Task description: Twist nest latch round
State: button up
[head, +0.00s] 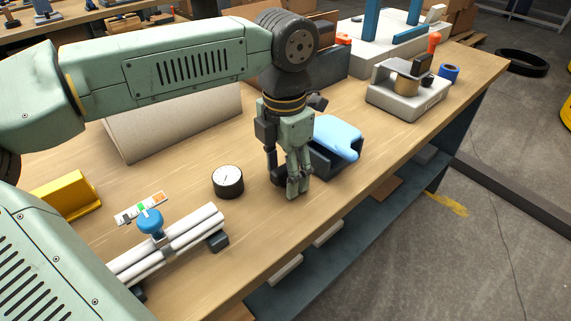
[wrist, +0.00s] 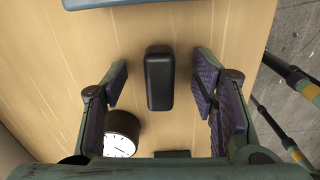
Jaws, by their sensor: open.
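A grey fixture (head: 428,103) with a brass cylinder (head: 406,84) stands toward the back right of the bench. A dark upright piece (head: 422,65) on it may be the nest latch; I cannot tell for sure. My gripper (head: 297,188) points down over the bench, well left of that fixture and in front of a dark bin. In the wrist view my gripper (wrist: 165,92) is open. A black rounded block (wrist: 160,78) shows between the fingers, with a gap on both sides. The fixture does not show clearly in the wrist view.
A round dial gauge (head: 228,181) sits left of my gripper, also in the wrist view (wrist: 120,134). A dark bin (head: 343,160) with a light blue cloth (head: 338,134) stands close behind it. White pipes with a blue knob (head: 150,222) lie front left. Blue tape (head: 449,73) lies beside the fixture.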

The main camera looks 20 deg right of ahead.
jog(key=shift+r+p, duration=2.45)
jog(key=shift+r, duration=1.1)
